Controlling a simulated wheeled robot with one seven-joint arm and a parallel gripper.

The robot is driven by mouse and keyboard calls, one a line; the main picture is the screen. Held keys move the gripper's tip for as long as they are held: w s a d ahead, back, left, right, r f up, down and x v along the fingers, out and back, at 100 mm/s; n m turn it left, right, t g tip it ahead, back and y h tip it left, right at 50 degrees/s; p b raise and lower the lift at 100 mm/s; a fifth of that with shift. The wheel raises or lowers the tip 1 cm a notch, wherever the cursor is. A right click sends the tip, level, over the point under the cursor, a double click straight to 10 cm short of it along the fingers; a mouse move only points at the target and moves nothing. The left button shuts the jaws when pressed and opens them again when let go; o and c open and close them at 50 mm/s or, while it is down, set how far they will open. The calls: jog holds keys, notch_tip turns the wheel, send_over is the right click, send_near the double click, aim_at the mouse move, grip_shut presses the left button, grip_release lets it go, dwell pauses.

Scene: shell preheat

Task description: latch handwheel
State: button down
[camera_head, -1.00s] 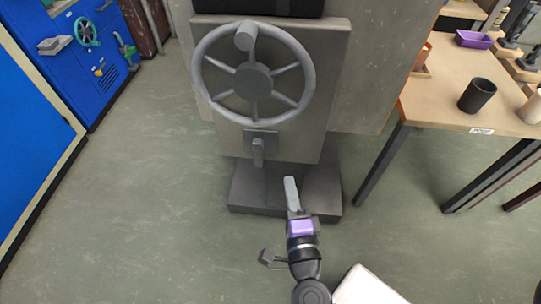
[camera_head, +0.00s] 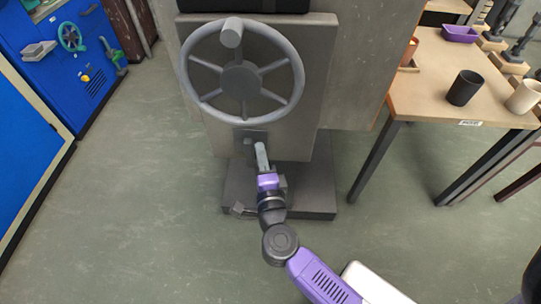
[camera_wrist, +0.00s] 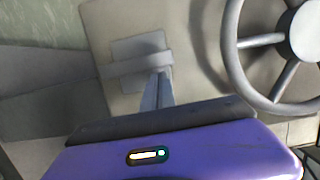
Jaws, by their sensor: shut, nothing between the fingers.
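The grey handwheel (camera_head: 241,78) is mounted on the front of a grey cabinet (camera_head: 312,65), with a round knob (camera_head: 231,33) at the top of its rim. Below it is a latch with a square plate (camera_head: 246,134) and a short grey lever, partly hidden by my gripper. My gripper (camera_head: 262,146) is shut and empty, with its fingertips at the latch. In the wrist view the fingertips (camera_wrist: 160,82) overlap the latch plate (camera_wrist: 130,47) beside the lever bar (camera_wrist: 118,69); I cannot tell whether they touch. The wheel (camera_wrist: 232,45) is at right.
A wooden table (camera_head: 430,92) with a black cup (camera_head: 464,88), a light cup (camera_head: 524,97) and a purple tray (camera_head: 460,34) stands at right. A blue cabinet (camera_head: 95,62) with a small green wheel (camera_head: 71,37) is at far left. Floor (camera_head: 140,190) at left is clear.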

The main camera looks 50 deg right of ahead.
aim_at(247, 145)
jog(key=shift+w+a+r+p, duration=0.15)
jog(key=shift+r+p, duration=0.1)
jog(key=shift+p, duration=0.55)
jog(key=shift+w+r+n+p, duration=0.15)
jog(key=shift+n+p, duration=0.55)
jog(key=shift+p, duration=0.65)
jog(key=shift+a+p, duration=0.1)
jog(key=shift+p, duration=0.2)
jog(key=n+p, duration=0.2)
jog(key=p, duration=0.3)
jog(key=w+a+r+n+g+p, duration=0.1)
jog(key=n+p, duration=0.1)
jog(key=p, duration=0.3)
jog(key=w+n+g+p, duration=0.1)
jog(key=n+p, duration=0.1)
jog(key=p, duration=0.3)
jog(key=shift+w+a+r+y, duration=0.1)
jog(key=shift+a+r+y, duration=0.15)
jog(key=shift+y, duration=0.05)
jog(key=n+g+p, duration=0.1)
jog(key=n, duration=0.1)
jog(key=w+a+f+n+p, duration=0.1)
jog(key=n, duration=0.1)
jog(key=w+f+n+g+h+p, duration=0.1)
jog(key=n+p, duration=0.1)
jog(key=n, duration=0.1)
jog(key=shift+w+a+f+g, duration=0.1)
jog(key=shift+w+a+g, duration=0.05)
jog(key=shift+a+g, duration=0.2)
jog(key=shift+a+f, duration=0.1)
